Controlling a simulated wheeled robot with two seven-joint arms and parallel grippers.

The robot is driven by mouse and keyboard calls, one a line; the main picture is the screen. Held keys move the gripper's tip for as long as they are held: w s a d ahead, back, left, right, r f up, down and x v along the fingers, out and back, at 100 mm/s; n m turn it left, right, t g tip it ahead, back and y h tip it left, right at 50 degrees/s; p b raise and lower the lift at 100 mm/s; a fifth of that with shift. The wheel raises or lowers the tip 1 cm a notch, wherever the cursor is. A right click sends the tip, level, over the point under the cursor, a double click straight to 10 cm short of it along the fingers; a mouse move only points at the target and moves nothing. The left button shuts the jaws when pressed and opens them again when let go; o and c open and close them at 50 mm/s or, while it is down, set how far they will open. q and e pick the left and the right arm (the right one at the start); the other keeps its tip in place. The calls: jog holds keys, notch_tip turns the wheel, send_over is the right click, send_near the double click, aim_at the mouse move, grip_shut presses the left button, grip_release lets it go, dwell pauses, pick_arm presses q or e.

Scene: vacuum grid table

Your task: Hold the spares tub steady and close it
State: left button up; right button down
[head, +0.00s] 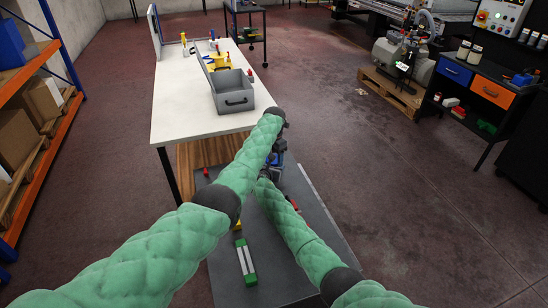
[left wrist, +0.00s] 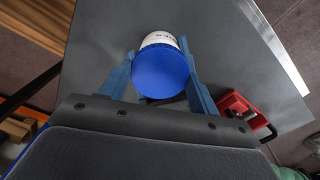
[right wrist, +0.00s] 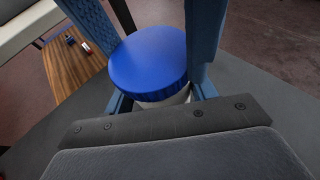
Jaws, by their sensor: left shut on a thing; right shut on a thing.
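The spares tub is a white round tub (right wrist: 170,98) with a blue round lid (right wrist: 148,60) on top. In the left wrist view the lid (left wrist: 160,76) faces the camera, with the white wall (left wrist: 160,40) and dark lettering beyond it. My left gripper (left wrist: 159,62) comes from above, its blue fingers shut on opposite sides of the lid. My right gripper (right wrist: 163,94) is lower and shut around the tub's body. Only a strip of white shows under the lid, so I cannot tell how fully it is seated. In the head view my arms mostly hide the tub.
The tub is over a dark grey tabletop (head: 225,285). Beyond stands a white table (head: 180,115) with a grey bin (head: 233,98). Shelving (head: 45,110) is left.

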pick_arm(q)
jog(key=m, duration=0.6)
jog(key=shift+a+m, duration=0.1)
jog(key=shift+m, duration=0.2)
jog(key=o, duration=1.1)
